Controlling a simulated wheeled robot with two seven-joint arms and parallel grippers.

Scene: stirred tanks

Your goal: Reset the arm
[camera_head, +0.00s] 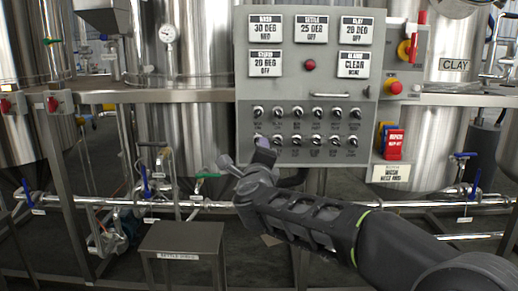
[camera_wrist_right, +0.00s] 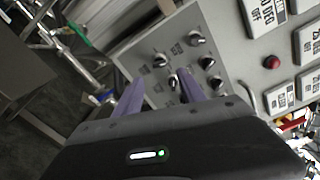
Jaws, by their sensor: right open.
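My right arm (camera_head: 310,218) reaches in from the lower right in the head view. Its gripper (camera_head: 245,155) is at the lower left corner of the grey control panel (camera_head: 340,95). In the right wrist view the two purple fingers of the gripper (camera_wrist_right: 160,88) are spread apart, with nothing held between them. A black knob (camera_wrist_right: 173,82) of the panel shows between the fingertips, and I cannot tell whether they touch it. The gripper hides part of the lower left knobs in the head view. My left gripper is not in view.
The panel carries several displays, two rows of knobs and a red button (camera_head: 309,65). A red emergency button (camera_head: 394,87) is at its right. Steel tanks (camera_head: 200,60) stand behind a rail. A small grey table (camera_head: 180,238) stands low on the left, near pipes with blue valve handles.

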